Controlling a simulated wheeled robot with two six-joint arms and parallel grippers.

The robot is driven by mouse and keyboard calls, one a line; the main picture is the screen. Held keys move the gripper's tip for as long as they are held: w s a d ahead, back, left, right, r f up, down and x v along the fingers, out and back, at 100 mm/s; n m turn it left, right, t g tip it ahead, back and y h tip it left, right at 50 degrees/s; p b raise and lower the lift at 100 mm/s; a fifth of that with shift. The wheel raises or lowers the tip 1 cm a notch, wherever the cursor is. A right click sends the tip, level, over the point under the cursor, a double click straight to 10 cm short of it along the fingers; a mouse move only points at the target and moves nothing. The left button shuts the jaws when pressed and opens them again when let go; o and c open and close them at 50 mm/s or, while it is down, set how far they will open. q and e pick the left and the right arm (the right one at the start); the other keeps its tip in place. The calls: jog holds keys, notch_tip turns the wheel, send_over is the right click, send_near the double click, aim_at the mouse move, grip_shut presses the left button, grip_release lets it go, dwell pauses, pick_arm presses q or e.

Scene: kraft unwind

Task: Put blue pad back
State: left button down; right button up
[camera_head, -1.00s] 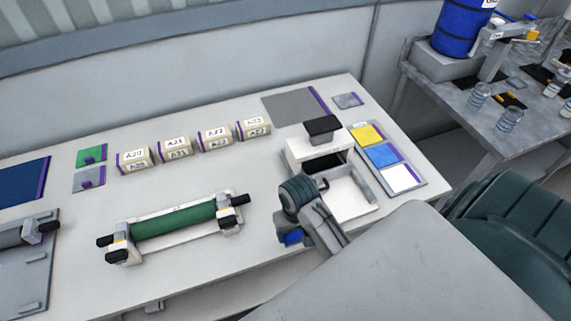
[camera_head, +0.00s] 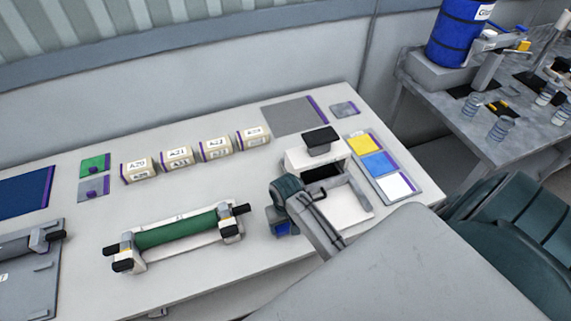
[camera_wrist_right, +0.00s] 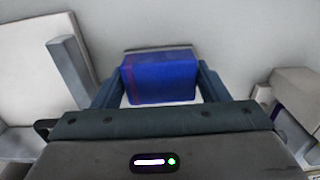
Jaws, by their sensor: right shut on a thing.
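My right gripper (camera_wrist_right: 158,88) is shut on a blue pad (camera_wrist_right: 160,76), which sits between its two fingers in the right wrist view. In the head view the right gripper (camera_head: 280,222) is left of the white press-like box, and the blue of the held pad (camera_head: 283,229) shows under it. A tray (camera_head: 406,198) at the right of the table carries a yellow, a blue (camera_head: 379,163) and a white square side by side. My left gripper is not in view.
The white box with a black top (camera_head: 320,141) stands between the right gripper and the tray. A green roller (camera_head: 176,231) on a stand lies to the left. Several labelled blocks (camera_head: 215,149) stand in a row behind. A grey mat (camera_head: 292,117) lies at the back.

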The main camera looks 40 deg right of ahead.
jog(key=o, duration=0.9)
jog(key=shift+f, duration=0.1)
jog(key=shift+o, duration=0.2)
jog(key=shift+r+b, duration=0.3)
jog(key=shift+r, duration=0.3)
notch_tip(320, 180, up, 7)
jog(key=shift+r+b, duration=0.2)
jog(key=shift+b, duration=1)
notch_tip(320, 180, up, 4)
jog(key=p, duration=0.2)
jog(key=shift+f+p, duration=0.1)
jog(key=shift+p, duration=0.2)
